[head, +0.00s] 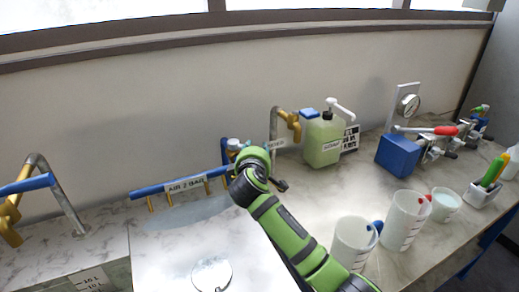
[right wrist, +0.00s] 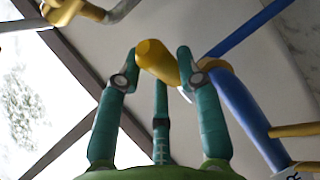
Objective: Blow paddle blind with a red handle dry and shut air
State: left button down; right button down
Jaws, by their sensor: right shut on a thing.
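My right gripper (head: 250,163) is at the right end of the blue air bar (head: 150,190), which carries the label "AIR 2 BAR" and several brass nozzles. In the right wrist view, its teal fingers (right wrist: 158,75) are shut around a yellow rounded piece (right wrist: 154,58) beside the blue pipe (right wrist: 240,110). The gripper hides this piece in the head view. A small red end (head: 428,197) shows at the rim of a white beaker (head: 404,222); I cannot tell whether it is the paddle blind's handle. My left gripper is not in view.
A green pump bottle (head: 323,142) stands behind my right arm. A blue block (head: 397,155) and a red-handled clamp (head: 445,130) stand at the right. Another beaker (head: 352,245) stands close to my forearm. A brass tap (head: 12,215) is at far left.

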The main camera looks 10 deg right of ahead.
jog(key=shift+s+a+m+g+h+b, duration=0.25)
jog(key=shift+a+m+g+h+b, duration=0.1)
jog(key=shift+m+h, duration=0.35)
jog(key=shift+s+a+m+g+h+b, duration=0.3)
jog(key=shift+m+h, duration=0.2)
jog(key=shift+h, duration=0.3)
jog(key=c, duration=0.8)
grip_release()
jog(key=shift+w, duration=0.1)
jog(key=shift+a, duration=0.1)
jog(key=v, duration=1.2)
jog(key=shift+f, duration=0.1)
